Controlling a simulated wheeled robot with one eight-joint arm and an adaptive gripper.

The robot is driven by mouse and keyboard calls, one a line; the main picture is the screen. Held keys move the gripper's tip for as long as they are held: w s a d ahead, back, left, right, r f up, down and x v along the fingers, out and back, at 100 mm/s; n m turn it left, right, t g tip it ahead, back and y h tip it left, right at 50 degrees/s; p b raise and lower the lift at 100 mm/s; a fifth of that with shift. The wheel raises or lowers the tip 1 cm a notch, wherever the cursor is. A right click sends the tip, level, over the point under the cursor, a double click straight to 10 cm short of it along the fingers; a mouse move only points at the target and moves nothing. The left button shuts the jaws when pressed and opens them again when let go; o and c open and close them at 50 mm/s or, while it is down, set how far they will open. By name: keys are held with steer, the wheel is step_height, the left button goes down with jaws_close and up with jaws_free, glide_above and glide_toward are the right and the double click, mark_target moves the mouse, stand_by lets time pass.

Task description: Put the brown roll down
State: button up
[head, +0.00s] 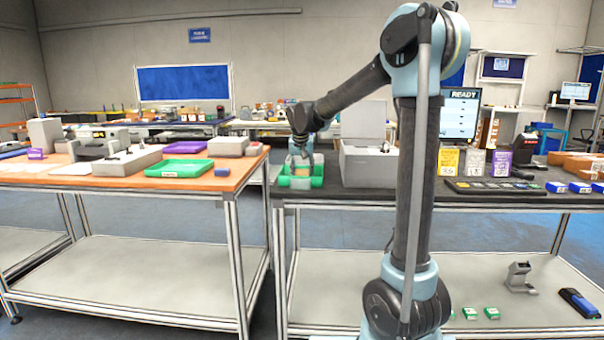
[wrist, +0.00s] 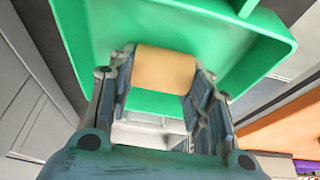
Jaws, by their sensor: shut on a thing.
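The brown roll (wrist: 165,67) shows in the wrist view as a light tan cylinder between the two fingers of my gripper (wrist: 160,82). My gripper is shut on it. Behind the roll in the wrist view is a green bin (wrist: 255,45) with raised walls. In the head view my gripper (head: 301,160) points down over the green bin (head: 317,182) at the left end of the dark table. The roll is small there and partly hidden by my fingers. I cannot tell whether it touches the bin floor.
A grey box-shaped machine with a raised lid (head: 368,165) stands just right of the bin. To the left, across a narrow gap, an orange-topped table (head: 215,180) holds a green tray (head: 180,168). Coloured boxes (head: 475,162) and a monitor (head: 461,115) stand further right.

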steer(key=o, duration=0.9)
steer(key=shift+c, duration=0.2)
steer(key=v, duration=1.2)
